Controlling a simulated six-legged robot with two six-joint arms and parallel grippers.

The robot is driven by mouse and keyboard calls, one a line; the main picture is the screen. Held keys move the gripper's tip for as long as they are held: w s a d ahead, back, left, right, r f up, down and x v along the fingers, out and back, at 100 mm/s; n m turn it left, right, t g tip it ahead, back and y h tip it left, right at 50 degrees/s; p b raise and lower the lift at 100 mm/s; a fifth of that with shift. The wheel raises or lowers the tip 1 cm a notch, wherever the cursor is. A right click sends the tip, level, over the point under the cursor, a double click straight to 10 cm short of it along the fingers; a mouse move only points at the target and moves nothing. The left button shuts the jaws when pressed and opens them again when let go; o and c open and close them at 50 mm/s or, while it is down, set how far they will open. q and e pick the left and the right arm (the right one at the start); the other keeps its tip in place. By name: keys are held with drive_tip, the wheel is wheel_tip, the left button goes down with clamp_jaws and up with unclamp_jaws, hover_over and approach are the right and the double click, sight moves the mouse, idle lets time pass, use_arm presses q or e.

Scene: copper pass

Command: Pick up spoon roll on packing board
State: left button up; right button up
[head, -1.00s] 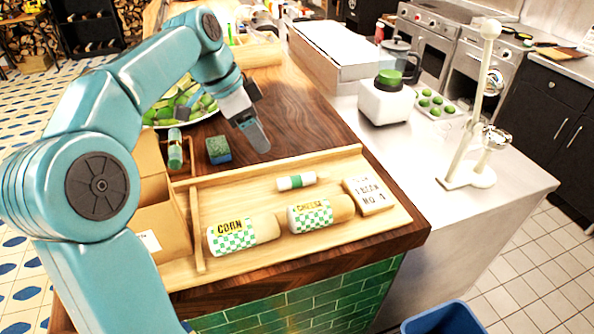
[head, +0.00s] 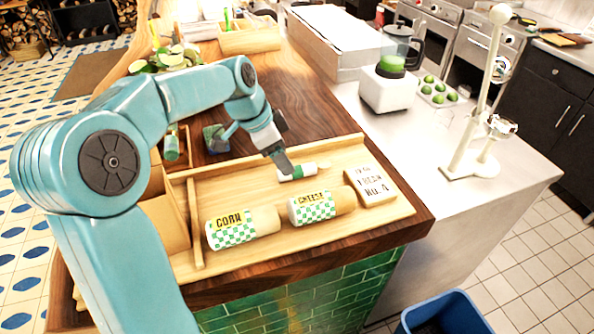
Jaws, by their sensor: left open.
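The spoon roll (head: 305,171), a small white roll with a green band, lies on the packing board (head: 270,250), a pale wooden board with raised edges. It lies behind two larger checked rolls labelled CORN (head: 233,231) and CHEESE (head: 315,207). My left gripper (head: 285,167) is open, pointing down at the left part of the spoon roll. Its fingers partly hide the roll, and I cannot tell whether they touch it. My right gripper is not in view.
A pale lettered block (head: 371,186) lies right of the CHEESE roll. A white-based blender (head: 388,85) stands behind.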

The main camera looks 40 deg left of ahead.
sight(305, 171)
use_arm(q)
drive_tip(key=x, duration=0.4)
drive_tip(key=shift+w+d+p, duration=0.2)
drive_tip(key=shift+d+p, duration=0.1)
drive_tip(key=shift+d, duration=0.1)
drive_tip(key=shift+f, duration=0.25)
clamp_jaws()
drive_tip(key=shift+r, duration=0.1)
